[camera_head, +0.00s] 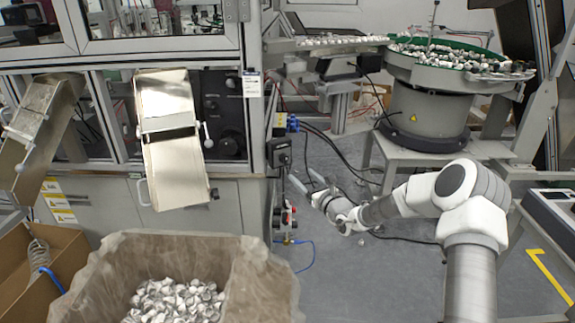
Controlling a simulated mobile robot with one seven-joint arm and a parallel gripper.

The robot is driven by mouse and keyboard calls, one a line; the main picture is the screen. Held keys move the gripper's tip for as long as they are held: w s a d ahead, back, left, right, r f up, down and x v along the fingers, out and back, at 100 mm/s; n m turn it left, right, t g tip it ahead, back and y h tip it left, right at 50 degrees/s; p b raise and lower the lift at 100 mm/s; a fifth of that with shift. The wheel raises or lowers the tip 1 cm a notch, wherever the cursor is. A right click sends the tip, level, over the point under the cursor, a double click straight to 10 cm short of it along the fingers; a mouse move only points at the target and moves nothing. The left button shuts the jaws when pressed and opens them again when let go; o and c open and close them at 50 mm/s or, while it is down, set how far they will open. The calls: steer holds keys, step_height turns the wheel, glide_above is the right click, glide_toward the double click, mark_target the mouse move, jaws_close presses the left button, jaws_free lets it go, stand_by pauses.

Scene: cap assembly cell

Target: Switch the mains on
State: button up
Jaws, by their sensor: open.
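A dark switch box (279,153) is mounted on the side of the machine's corner post. It looks like the mains switch, but its handle position is too small to tell. My gripper (306,181) is open and empty, just right of and a little below the box. Its two pale fingers point up and left toward the machine, apart from each other. I cannot tell how far in depth the fingertips are from the box, but no contact shows.
An air unit with red parts (287,216) and a blue hose hangs below the box. Cables run behind my gripper. A bowl feeder (428,112) stands at the back right. A lined bin of caps (270,278) is at the front left. Floor between is mostly clear.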

mark_target(286, 160)
steer(key=b+x, duration=0.2)
steer(key=x, duration=0.9)
jaws_close()
